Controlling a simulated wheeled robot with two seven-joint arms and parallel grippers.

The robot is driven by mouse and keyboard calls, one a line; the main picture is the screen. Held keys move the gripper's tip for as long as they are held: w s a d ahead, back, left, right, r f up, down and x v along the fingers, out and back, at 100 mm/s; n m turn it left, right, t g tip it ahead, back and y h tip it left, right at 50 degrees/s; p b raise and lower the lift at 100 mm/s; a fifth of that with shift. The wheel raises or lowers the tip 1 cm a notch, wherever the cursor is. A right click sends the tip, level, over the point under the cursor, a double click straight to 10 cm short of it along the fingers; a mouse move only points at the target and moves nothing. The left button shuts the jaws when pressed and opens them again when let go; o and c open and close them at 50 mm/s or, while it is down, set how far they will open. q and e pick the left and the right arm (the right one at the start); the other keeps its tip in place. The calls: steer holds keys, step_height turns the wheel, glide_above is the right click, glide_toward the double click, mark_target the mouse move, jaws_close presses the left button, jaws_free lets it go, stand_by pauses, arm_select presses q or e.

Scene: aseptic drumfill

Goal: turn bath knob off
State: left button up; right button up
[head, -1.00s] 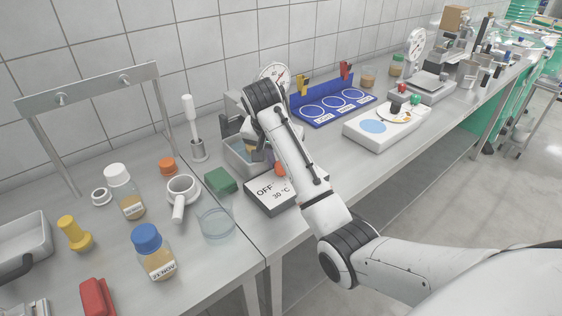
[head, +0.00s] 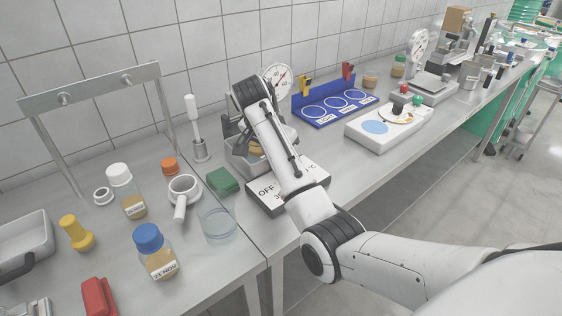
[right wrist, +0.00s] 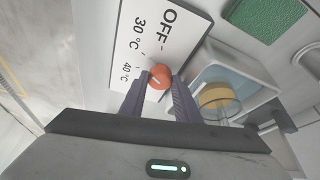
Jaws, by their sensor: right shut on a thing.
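The orange-red bath knob (right wrist: 159,74) sits on a white panel (right wrist: 158,30) marked OFF, 30 °C and 40 °C. My right gripper (right wrist: 160,80) is shut on the knob, one dark finger on each side. I cannot clearly tell which mark the knob points to. In the head view the panel (head: 262,200) shows in part behind my right forearm, which hides the knob. The bath basin (head: 240,162) stands beside the panel, also partly hidden; it shows in the right wrist view (right wrist: 262,82) with an amber-topped jar (right wrist: 214,97) inside. My left gripper is not in view.
A green block (head: 223,181) and a glass dish (head: 217,222) lie left of the panel. A blue-capped bottle (head: 155,252) and white-capped bottle (head: 126,190) stand on the left bench. A blue rack (head: 330,108) and a white plate unit (head: 384,127) are to the right.

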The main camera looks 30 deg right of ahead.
steer(key=o, duration=1)
steer(key=shift+r, duration=0.15)
steer(key=shift+o, duration=0.2)
